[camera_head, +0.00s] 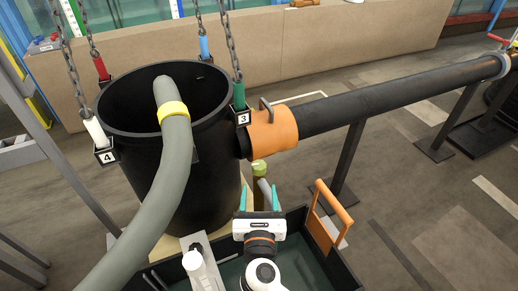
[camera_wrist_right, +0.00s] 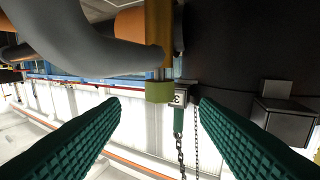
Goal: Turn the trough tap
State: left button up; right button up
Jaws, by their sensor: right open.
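The tap is an upright brass-coloured tube with a yellow-green cap (camera_head: 259,167), standing beside the big black bucket (camera_head: 180,195). A grey curved pipe joins it. In the right wrist view the green cap (camera_wrist_right: 159,92) shows between the fingers and beyond their tips, with the grey pipe (camera_wrist_right: 85,58) passing to the left. My right gripper (camera_head: 259,190) is open with its two green fingers apart and nothing between them. It points at the tap from the near side; whether the tips reach level with the cap is hard to tell.
The bucket hangs on chains with numbered tags. A thick grey hose (camera_head: 165,200) with a yellow band bends into it. An orange collar (camera_head: 272,130) joins a black pipe (camera_head: 400,95). A dark tray (camera_head: 345,272) with an orange handle (camera_head: 340,208) lies below.

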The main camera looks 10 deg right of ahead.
aim_at(259, 161)
jog(key=x, duration=0.3)
jog(key=shift+w+r+p, duration=0.2)
jog(key=shift+r+p, duration=0.15)
jog(key=x, duration=0.6)
jog(key=shift+d+f, duration=0.1)
jog(key=shift+f, duration=0.05)
jog(key=shift+x, duration=0.8)
pick_arm(q)
jog(key=shift+s+a+r, duration=0.1)
jog(key=shift+s+r, duration=0.5)
jog(key=shift+s, duration=0.25)
jog(key=shift+s, duration=0.2)
pick_arm(e)
jog(key=shift+c, duration=0.5)
pick_arm(q)
jog(key=shift+s+p, duration=0.2)
jog(key=shift+p, duration=0.1)
pick_arm(e)
jog(key=c, duration=0.9)
